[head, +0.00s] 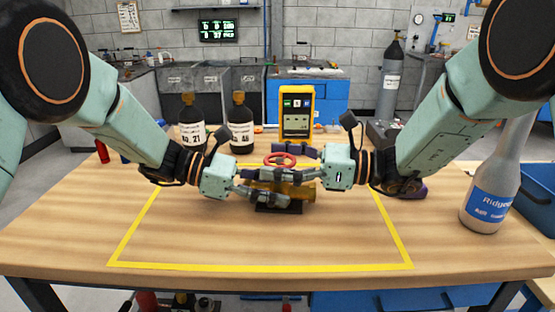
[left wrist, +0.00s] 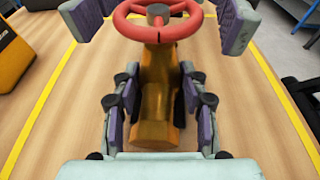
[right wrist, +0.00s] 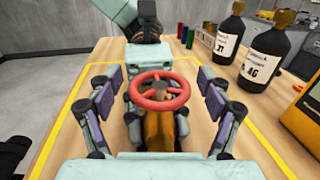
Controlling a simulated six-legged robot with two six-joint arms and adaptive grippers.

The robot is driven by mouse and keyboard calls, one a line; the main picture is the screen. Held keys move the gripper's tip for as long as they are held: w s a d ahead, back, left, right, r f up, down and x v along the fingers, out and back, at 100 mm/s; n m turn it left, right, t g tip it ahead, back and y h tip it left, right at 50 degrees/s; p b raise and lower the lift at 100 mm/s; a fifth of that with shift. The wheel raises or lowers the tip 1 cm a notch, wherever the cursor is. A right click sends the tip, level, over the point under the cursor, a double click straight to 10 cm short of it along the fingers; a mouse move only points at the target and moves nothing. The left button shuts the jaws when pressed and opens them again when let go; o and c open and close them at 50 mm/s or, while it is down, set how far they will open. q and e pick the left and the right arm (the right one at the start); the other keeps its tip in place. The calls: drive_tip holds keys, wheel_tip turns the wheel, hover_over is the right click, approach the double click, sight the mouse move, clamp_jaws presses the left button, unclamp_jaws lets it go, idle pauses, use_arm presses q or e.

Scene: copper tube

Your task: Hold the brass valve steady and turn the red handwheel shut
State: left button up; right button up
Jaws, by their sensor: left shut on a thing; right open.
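The brass valve (head: 297,188) sits on a dark base (head: 279,207) inside the yellow outline on the table. Its red handwheel (head: 280,160) is on top and shows whole in the right wrist view (right wrist: 159,91). My left gripper (left wrist: 158,105) is shut on the brass valve body (left wrist: 156,112), with a finger pad on each side. My right gripper (right wrist: 160,85) is open, its fingers spread on either side of the handwheel and apart from it. In the left wrist view, the right gripper's pads flank the handwheel (left wrist: 157,22). The far side of the valve is hidden by the fingers.
A yellow meter (head: 297,112) stands behind the valve, with two dark labelled bottles (head: 240,125) to its left. A grey bottle with a blue label (head: 490,190) stands at the right table edge. The front of the yellow-outlined area (head: 260,267) is clear.

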drive_tip(key=shift+c, duration=0.2)
drive_tip(key=c, duration=1.2)
drive_tip(key=shift+o, duration=0.2)
drive_tip(key=shift+a+m+t+h, duration=0.1)
drive_tip(key=shift+m+t+h, duration=0.6)
drive_tip(key=shift+m+t, duration=1.2)
drive_tip(key=shift+m+t+h, duration=0.4)
drive_tip(key=shift+t+h, duration=0.3)
drive_tip(key=shift+t, duration=0.7)
drive_tip(key=shift+w, duration=0.1)
drive_tip(key=o, duration=1.2)
drive_tip(key=shift+d, duration=0.25)
